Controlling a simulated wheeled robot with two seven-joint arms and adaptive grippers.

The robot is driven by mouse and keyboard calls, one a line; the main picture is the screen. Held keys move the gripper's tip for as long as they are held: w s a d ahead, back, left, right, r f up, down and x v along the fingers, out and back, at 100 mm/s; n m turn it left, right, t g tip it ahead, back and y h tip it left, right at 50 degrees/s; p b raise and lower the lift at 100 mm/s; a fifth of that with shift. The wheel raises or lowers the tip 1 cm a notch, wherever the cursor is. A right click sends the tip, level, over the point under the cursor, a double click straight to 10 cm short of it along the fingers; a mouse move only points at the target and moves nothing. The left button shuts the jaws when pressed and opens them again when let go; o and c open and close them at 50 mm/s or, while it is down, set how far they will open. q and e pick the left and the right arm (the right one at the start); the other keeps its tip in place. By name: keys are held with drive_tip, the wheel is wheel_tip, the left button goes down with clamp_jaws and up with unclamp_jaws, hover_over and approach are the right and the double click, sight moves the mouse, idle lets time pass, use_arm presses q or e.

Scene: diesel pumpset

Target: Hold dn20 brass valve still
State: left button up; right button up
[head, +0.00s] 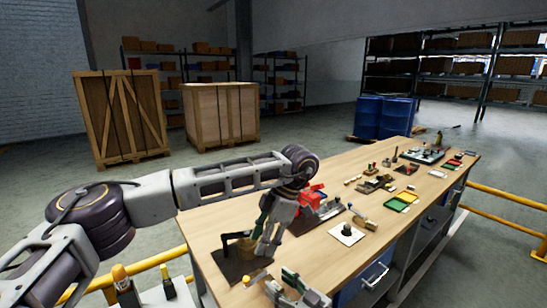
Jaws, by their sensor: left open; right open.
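My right gripper (291,291) is low at the near edge of the bench, open, partly cut off by the bottom of the picture. A small yellowish piece (256,276) lies between the two grippers. The dn20 brass valve cannot be told apart for sure at this size; the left gripper hides part of this area.
Yellow rails (508,198) run alongside. Crates, blue drums (383,118) and shelves stand behind.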

drive_tip(key=v, duration=1.1)
idle(0.9)
idle(0.5)
